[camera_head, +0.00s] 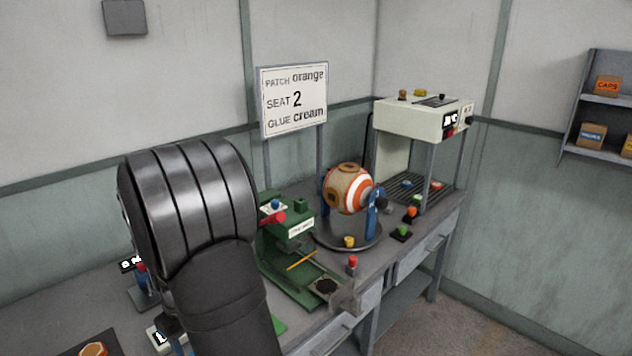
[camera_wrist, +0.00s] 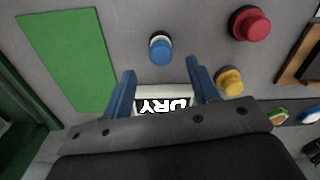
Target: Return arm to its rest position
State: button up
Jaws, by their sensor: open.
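My gripper (camera_wrist: 160,88) shows in the wrist view with its two blue fingers apart and nothing between them. It is over the grey bench top, and a white label reading "DRY" (camera_wrist: 163,104) shows beyond and between the fingers. In the head view my dark arm (camera_head: 195,210) rises large at the left over the bench and hides much of the bench behind it. The gripper itself is mostly hidden there. The tan, orange and white ball (camera_head: 350,188) sits in a blue-armed stand on a round dark base, apart from my arm.
A green press (camera_head: 290,235) stands close to my arm's right. A white machine on posts (camera_head: 425,118) stands at the back right. In the wrist view are a blue button (camera_wrist: 161,50), a red button (camera_wrist: 251,24), a yellow button (camera_wrist: 230,81) and a green mat (camera_wrist: 72,58).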

notch_tip(320, 180, up, 4)
jog(key=shift+f, duration=0.1)
notch_tip(320, 180, down, 12)
jog(key=shift+r, duration=0.1)
notch_tip(320, 180, up, 4)
jog(key=shift+f, duration=0.1)
jog(key=w+d+r, duration=0.1)
jog(key=d+r, duration=0.6)
jog(key=d, duration=0.4)
jog(key=w+d+f+m, duration=0.3)
jog(key=w+d+m, duration=1)
jog(key=d, duration=0.5)
jog(key=w+a+n, duration=0.2)
jog(key=a+n, duration=0.2)
jog(key=a, duration=0.7)
jog(key=shift+w, duration=0.25)
jog(key=shift+a, duration=0.1)
